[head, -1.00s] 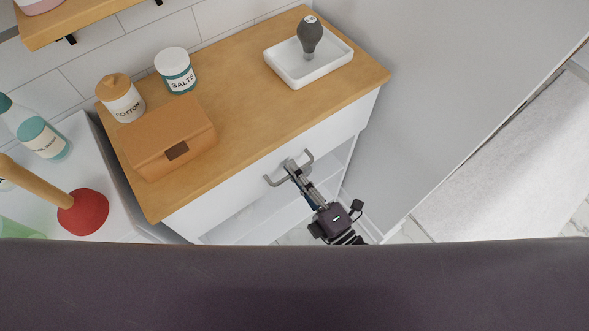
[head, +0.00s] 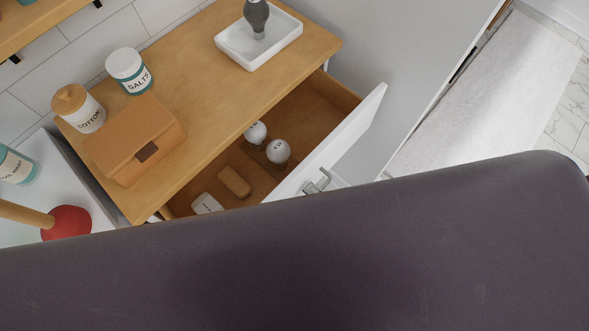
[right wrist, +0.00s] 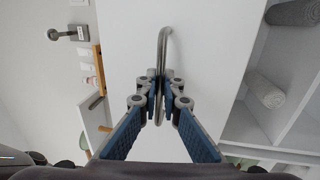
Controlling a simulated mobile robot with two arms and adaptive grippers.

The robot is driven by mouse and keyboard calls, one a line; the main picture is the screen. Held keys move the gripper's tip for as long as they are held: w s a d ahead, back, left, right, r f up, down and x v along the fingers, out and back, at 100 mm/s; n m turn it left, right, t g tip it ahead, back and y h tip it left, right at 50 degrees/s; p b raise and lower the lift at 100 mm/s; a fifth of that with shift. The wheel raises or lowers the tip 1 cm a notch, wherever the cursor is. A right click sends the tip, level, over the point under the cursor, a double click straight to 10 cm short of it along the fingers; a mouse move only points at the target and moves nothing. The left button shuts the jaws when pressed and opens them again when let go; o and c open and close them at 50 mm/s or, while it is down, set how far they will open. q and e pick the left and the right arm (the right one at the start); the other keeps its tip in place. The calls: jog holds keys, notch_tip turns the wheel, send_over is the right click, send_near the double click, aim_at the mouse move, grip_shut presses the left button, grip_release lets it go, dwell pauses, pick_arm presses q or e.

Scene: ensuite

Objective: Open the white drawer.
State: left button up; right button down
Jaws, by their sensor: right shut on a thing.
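The white drawer (head: 336,146) is pulled out from under the wooden countertop in the head view, its wooden inside showing. Inside lie two round white-topped items (head: 278,151), a tan block (head: 234,181) and a pale block (head: 206,203). The grey bar handle (right wrist: 163,42) is on the drawer front. My right gripper (right wrist: 160,88) is shut on this handle in the right wrist view. In the head view my dark body hides most of the right arm and the near end of the drawer. My left gripper is in neither view.
On the countertop (head: 205,85) stand a tan box (head: 130,140), a cotton jar (head: 80,110), a salts jar (head: 128,70) and a white tray (head: 258,48). A grey-white wall is close on the right. Rolled towels (right wrist: 265,89) lie on open shelves below.

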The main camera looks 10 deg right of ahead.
jog(key=shift+r+v, duration=0.15)
jog(key=shift+v, duration=0.75)
jog(key=shift+r+v, duration=0.2)
jog(key=shift+v, duration=0.65)
jog(key=shift+r+v, duration=0.15)
jog(key=shift+v, duration=0.75)
jog(key=c, duration=2.4)
grip_release()
jog(key=v, duration=1.2)
jog(key=shift+d, duration=0.1)
